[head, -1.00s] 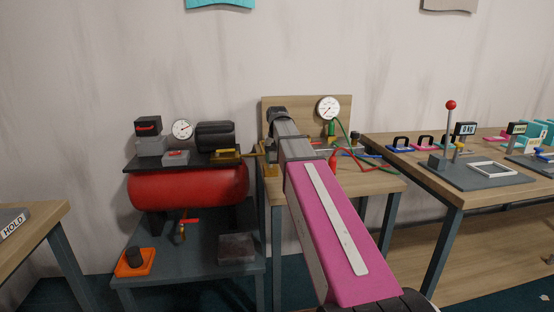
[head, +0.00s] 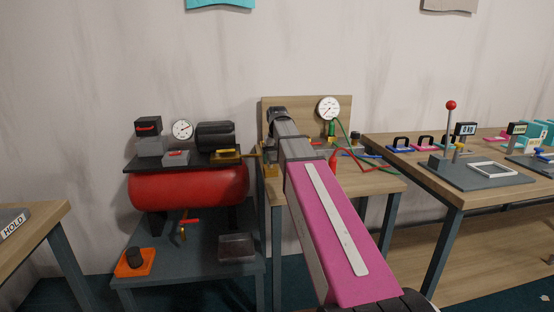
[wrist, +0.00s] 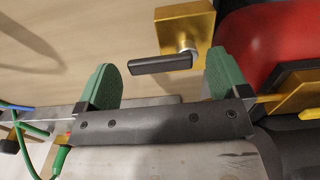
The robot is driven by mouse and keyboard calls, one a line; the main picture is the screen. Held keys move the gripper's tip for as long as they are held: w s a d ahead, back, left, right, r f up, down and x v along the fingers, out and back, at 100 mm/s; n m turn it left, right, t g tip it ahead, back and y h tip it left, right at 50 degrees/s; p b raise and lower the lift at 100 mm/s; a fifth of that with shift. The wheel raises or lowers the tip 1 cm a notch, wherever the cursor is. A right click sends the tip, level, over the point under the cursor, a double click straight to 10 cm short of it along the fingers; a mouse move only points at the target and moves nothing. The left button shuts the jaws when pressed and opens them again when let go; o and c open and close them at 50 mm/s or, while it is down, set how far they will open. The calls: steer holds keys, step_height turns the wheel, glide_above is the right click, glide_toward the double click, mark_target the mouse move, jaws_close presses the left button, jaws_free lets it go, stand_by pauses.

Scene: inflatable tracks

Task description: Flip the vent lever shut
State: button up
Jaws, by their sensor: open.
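A black-handled lever (wrist: 160,64) sits on a pivot in front of a brass block (wrist: 185,25) in the wrist view; I take it for the vent lever. Its handle points left from the pivot, nearly level in that picture. My gripper (wrist: 160,58) is open, with one green finger on each side of the handle. The handle lies across the gap, and I see no clear contact. In the head view, a small part of the brass block (head: 271,171) shows left of my arm, which hides the lever and most of the gripper.
A red tank (head: 190,187) stands on a grey stand at left, with a red-handled valve (head: 188,222) below it. A pressure gauge (head: 328,108) is on the wooden backboard. Green and red hoses (head: 365,157) cross the bench right of my arm.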

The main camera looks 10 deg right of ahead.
step_height(320, 180, up, 11)
stand_by(0.5)
steer(key=shift+f, duration=0.15)
